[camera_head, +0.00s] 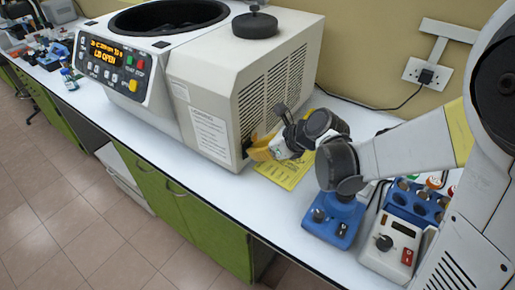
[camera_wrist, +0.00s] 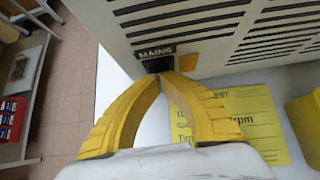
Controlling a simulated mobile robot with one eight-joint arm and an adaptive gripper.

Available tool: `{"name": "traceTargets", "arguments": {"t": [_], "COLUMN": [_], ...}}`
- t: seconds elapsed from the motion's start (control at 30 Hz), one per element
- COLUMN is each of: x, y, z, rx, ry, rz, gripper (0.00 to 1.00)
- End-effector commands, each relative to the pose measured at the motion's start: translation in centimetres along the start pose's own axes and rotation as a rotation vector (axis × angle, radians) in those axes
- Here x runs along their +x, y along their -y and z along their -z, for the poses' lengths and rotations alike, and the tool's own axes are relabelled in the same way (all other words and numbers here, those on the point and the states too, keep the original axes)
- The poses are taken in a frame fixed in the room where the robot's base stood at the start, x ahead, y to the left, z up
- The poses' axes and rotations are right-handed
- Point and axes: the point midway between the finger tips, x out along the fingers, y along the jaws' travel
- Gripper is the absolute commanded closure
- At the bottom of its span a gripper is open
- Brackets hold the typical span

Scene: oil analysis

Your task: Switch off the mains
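The centrifuge (camera_head: 240,75) stands on the bench with its lid open. Its orange display reads "LID OPEN". In the wrist view, a black "MAINS" label (camera_wrist: 155,51) is on the lower side panel, with a dark switch (camera_wrist: 157,65) just below it. My gripper (camera_wrist: 161,77) has yellow fingers that come together at the tips, with nothing seen between them. The tips are right at the switch, and I cannot tell whether they touch it. The switch's position is partly hidden by the tips. In the head view my gripper (camera_head: 258,148) is at the vented side's lower edge.
A yellow sheet (camera_head: 287,170) lies on the bench below my gripper. A blue device (camera_head: 335,220), a white device with a red switch (camera_head: 393,247) and a blue rack (camera_head: 413,205) stand to the right. A wall socket (camera_head: 428,73) holds a plug and cable.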

Motion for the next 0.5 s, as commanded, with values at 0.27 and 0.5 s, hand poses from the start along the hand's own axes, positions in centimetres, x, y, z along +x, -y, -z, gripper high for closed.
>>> {"name": "traceTargets", "arguments": {"t": [0.27,0.5], "x": [0.02,-0.52], "y": [0.03,0.03], "z": [-0.34,-0.91], "rx": [0.001,0.0], "ry": [-0.016,-0.016], "rz": [0.001,0.001], "gripper": [1.0,1.0]}}
